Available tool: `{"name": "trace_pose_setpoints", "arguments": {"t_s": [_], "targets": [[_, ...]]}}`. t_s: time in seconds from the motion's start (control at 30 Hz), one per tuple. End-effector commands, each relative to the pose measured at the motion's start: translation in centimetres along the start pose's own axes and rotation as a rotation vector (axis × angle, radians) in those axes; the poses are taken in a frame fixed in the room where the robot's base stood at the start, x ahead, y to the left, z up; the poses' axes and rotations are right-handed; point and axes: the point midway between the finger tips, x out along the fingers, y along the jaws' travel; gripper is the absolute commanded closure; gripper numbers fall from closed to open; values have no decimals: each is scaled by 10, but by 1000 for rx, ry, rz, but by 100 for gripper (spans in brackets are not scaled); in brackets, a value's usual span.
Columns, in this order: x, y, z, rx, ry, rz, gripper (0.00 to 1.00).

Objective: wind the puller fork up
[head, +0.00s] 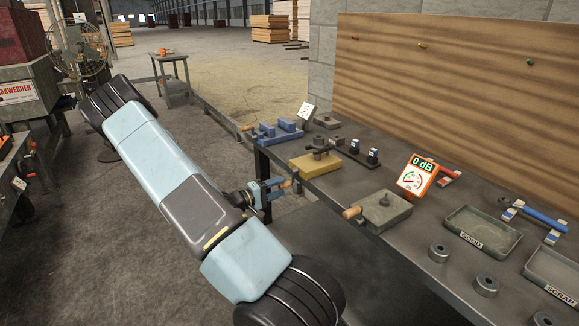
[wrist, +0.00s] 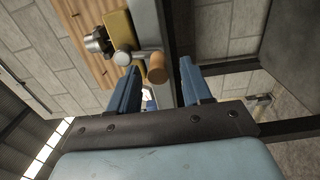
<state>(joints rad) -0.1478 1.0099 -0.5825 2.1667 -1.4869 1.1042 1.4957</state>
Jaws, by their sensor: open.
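A yellow-based fixture (head: 316,165) with a dark round body and arm stands near the bench's front edge. In the wrist view its yellow base (wrist: 119,30) shows with a silver cylinder (wrist: 96,40) beside it. A wooden handle (wrist: 157,68) appears between and just beyond my fingertips; it also shows in the head view (head: 286,184). My gripper (head: 275,188) is open at the bench's front edge, its two blue fingers apart in the wrist view (wrist: 160,80). I see no clear contact with the handle. I cannot make out the puller fork itself.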

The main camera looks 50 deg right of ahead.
Motion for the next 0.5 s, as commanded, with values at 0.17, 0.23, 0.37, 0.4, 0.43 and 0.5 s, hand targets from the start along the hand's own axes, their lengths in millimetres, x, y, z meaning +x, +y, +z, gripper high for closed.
{"name": "trace_pose_setpoints", "arguments": {"t_s": [0.17, 0.23, 0.37, 0.4, 0.43, 0.5], "targets": [[-16, 0, 0, 1, 2, -1, 51], [-21, 0, 0, 1, 2, -1, 51], [-32, 1, 0, 0, 2, -1, 51], [-35, 1, 0, 0, 2, 0, 51], [-37, 1, 0, 0, 2, 0, 51], [-43, 1, 0, 0, 2, 0, 51]]}}
